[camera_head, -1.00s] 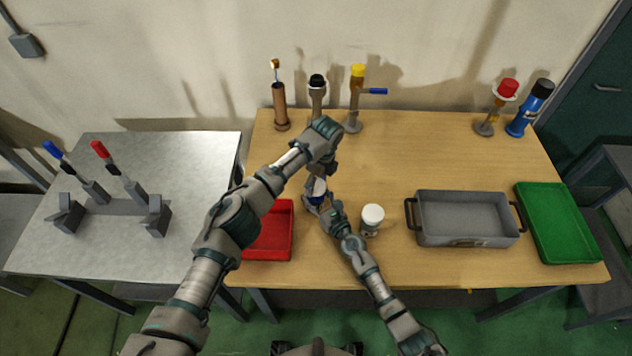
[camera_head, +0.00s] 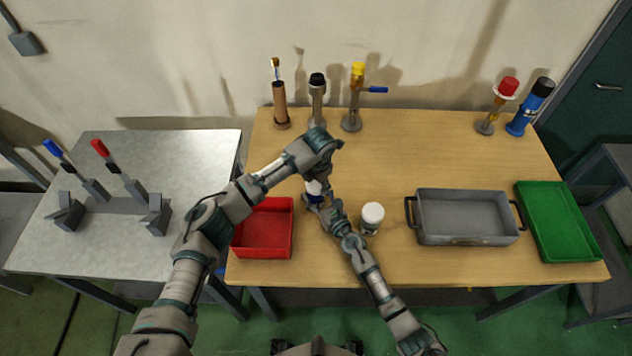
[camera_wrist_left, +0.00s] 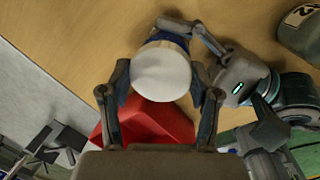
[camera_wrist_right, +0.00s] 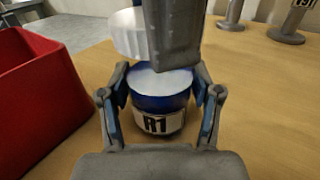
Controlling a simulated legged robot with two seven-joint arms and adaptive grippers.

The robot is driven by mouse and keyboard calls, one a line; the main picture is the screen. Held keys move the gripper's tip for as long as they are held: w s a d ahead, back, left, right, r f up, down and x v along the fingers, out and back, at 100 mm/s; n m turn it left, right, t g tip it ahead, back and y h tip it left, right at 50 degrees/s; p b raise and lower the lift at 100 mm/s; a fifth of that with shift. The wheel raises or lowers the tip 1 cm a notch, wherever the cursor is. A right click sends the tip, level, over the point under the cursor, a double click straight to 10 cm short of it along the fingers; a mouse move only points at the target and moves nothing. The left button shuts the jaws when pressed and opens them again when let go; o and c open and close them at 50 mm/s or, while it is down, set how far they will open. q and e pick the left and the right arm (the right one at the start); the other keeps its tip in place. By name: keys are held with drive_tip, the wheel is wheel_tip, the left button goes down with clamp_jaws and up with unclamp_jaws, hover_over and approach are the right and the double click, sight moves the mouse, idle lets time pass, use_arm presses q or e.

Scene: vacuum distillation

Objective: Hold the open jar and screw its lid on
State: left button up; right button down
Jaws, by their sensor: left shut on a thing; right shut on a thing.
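The open jar (camera_wrist_right: 158,105), blue with an "R1" label and a white top surface, stands upright between the fingers of my right gripper (camera_wrist_right: 160,95). The white round lid (camera_wrist_left: 162,72) is between the fingers of my left gripper (camera_wrist_left: 158,80). In the right wrist view the lid (camera_wrist_right: 130,35) is above and behind the jar's mouth, apart from it in the picture, and partly hidden by a left finger. In the head view my left gripper (camera_head: 324,172) is over the jar and my right gripper (camera_head: 322,203) is beside it; both partly cover it.
A red tray (camera_head: 264,252) is just left of the jar. Another white-lidded jar (camera_head: 372,216) stands close on the right. A grey handled bin (camera_head: 465,238) and a green tray (camera_head: 560,225) are farther right. Several stands line the back edge, including a yellow-topped one (camera_head: 356,95).

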use_arm(q)
drive_tip(key=shift+w+a, duration=0.15)
drive_tip(key=o, duration=1)
drive_tip(key=shift+r, duration=0.1)
drive_tip(key=shift+r, duration=2.2)
